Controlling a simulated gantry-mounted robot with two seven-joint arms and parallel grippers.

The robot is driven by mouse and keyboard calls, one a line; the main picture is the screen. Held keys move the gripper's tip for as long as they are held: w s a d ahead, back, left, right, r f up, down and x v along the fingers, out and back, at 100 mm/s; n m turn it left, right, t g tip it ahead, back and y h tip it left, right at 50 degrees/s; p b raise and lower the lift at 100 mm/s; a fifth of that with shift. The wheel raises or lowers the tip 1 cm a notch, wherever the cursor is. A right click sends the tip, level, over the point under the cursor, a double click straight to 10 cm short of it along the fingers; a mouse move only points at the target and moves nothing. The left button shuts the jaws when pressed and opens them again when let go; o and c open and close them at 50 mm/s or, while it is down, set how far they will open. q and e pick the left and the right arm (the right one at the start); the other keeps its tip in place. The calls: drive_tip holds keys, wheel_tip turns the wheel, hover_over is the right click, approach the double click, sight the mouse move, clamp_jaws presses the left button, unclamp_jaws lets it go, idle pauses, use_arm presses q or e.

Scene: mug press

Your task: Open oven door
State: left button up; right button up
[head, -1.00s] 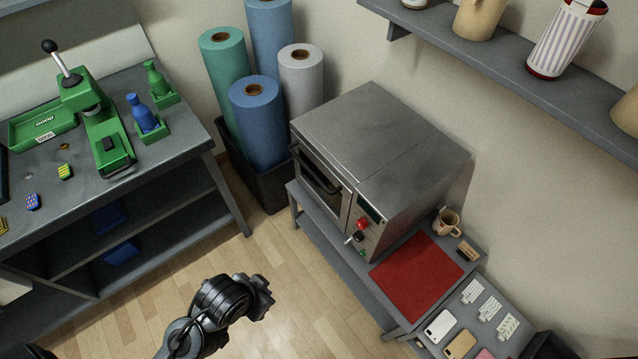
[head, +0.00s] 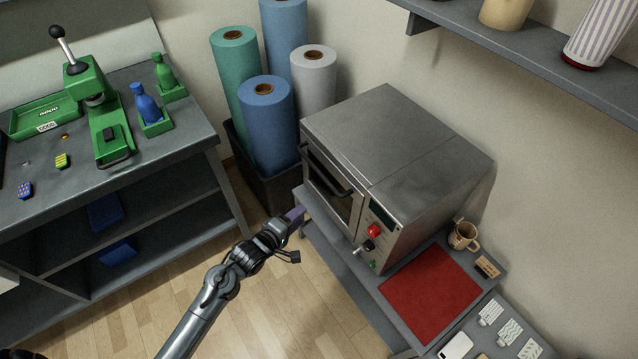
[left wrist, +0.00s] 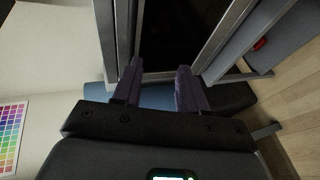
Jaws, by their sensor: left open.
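The grey metal oven (head: 400,150) stands on a low grey table. Its door (head: 334,195) with a dark window is on the front-left face and looks shut. A dark bar handle (head: 327,172) runs along the door's upper part. My left gripper (head: 297,215) is in front of the door, below and left of the handle, and looks apart from it. In the left wrist view its two purple fingers (left wrist: 160,78) are spread with nothing seen between them. A dark panel with grey edges, likely the oven front (left wrist: 182,35), lies beyond the fingertips. My right gripper is out of view.
Rolls (head: 267,120) in a dark bin stand left of the oven. A red mat (head: 430,293) and a mug (head: 464,236) lie to its right. A workbench (head: 190,140) with a green press (head: 108,125) is at left. Open floor lies between bench and oven.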

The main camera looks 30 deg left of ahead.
sight(319, 171)
use_arm(q)
drive_tip(key=shift+t+y, duration=0.3)
drive_tip(key=shift+t, duration=0.5)
drive_tip(key=w+a, duration=0.1)
drive_tip(key=w, duration=0.5)
drive_tip(key=w+a+b, duration=0.1)
drive_tip(key=w, duration=0.4)
drive_tip(key=w+a+b, duration=0.1)
drive_tip(key=w, duration=0.5)
drive_tip(key=shift+w+r, duration=0.25)
drive_tip(key=shift+w, duration=0.05)
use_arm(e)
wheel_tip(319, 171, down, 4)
use_arm(q)
clamp_jaws()
